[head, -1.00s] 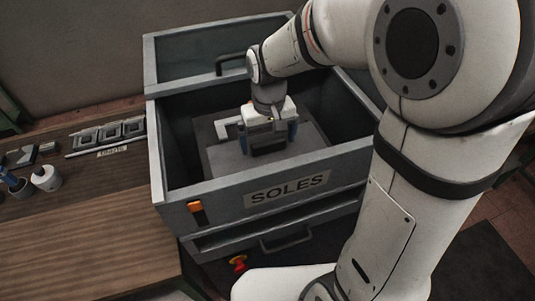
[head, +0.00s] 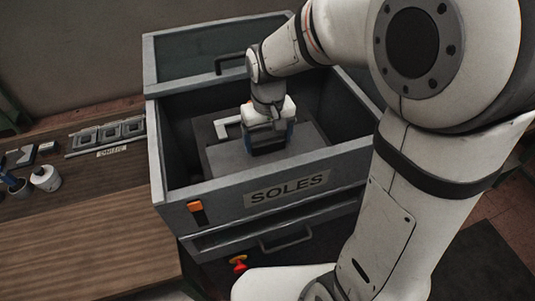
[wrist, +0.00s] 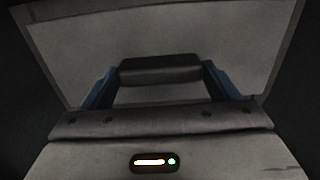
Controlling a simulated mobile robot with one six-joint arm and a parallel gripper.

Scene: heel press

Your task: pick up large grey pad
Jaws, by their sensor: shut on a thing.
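My gripper (head: 268,139) reaches down into the open box marked SOLES (head: 290,188). I cannot tell whether the pad still touches that plate. The gripper and wrist hide part of the pad from the head view.
The box walls stand close around my gripper. A wooden bench (head: 85,225) to the left holds a rack (head: 108,132), a white pot (head: 46,178) and small tools.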

